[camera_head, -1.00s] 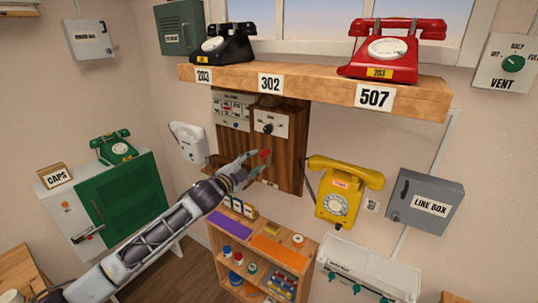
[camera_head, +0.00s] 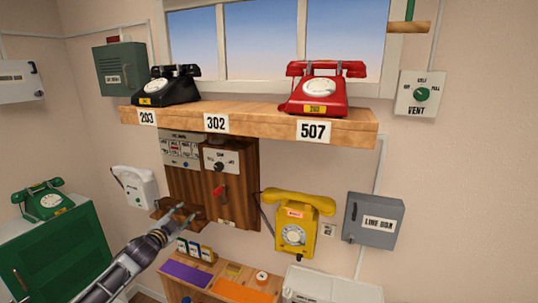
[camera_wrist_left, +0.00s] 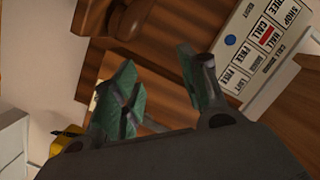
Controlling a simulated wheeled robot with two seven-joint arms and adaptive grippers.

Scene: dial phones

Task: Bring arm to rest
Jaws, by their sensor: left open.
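My left arm (camera_head: 128,262) reaches in from the bottom left of the head view. Whether the gripper touches the wood cannot be told. My right gripper is not in view.
A shelf (camera_head: 265,125) holds a black phone (camera_head: 168,88) and a red phone (camera_head: 322,90). A yellow phone (camera_head: 296,228) and a grey line box (camera_head: 372,221) hang to the right. A green cabinet (camera_head: 60,258) stands left. A low shelf unit (camera_head: 215,285) stands below.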

